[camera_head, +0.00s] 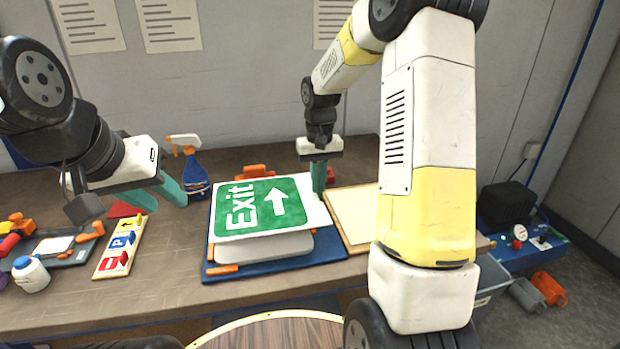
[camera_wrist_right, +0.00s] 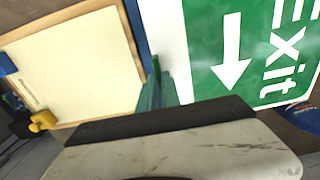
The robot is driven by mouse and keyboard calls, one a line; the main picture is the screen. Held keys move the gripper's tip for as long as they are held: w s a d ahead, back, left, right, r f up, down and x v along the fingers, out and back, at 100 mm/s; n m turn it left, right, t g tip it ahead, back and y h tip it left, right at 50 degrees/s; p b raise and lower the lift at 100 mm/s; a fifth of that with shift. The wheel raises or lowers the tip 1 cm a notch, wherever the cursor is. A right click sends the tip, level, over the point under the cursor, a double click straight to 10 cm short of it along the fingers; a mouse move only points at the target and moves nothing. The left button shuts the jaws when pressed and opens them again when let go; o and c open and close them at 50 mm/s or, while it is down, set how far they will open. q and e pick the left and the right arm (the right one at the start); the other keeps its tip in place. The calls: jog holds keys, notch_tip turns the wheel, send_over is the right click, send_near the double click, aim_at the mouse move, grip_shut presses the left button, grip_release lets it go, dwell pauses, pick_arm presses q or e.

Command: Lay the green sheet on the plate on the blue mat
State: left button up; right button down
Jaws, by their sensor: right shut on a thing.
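The green sheet (camera_head: 262,207) has a white border, the word "Exit" and an arrow. It is over the pale grey plate (camera_head: 265,247), whose front edge shows below it; I cannot tell whether they touch all over. The plate is on the blue mat (camera_head: 322,257). My right gripper (camera_head: 319,180) is shut on the sheet's white right margin. In the right wrist view its fingers (camera_wrist_right: 157,90) are at the margin of the sheet (camera_wrist_right: 255,50). My left gripper (camera_head: 158,192) is open and empty, left of the mat, its fingers apart.
A cream board (camera_head: 352,213) in a wooden frame lies right of the mat. A blue spray bottle (camera_head: 195,175) stands behind the left gripper. A small sign strip (camera_head: 121,247) and a white bottle (camera_head: 31,275) are at left. Orange clamps (camera_head: 255,172) sit at the mat's edges.

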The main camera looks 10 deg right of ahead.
aim_at(318, 200)
jog(key=shift+f, duration=3.2)
jog(key=c, duration=0.8)
grip_release()
jog(key=shift+c, duration=0.2)
jog(key=shift+r, duration=0.1)
jog(key=shift+r, duration=3.4)
jog(key=shift+r, duration=0.1)
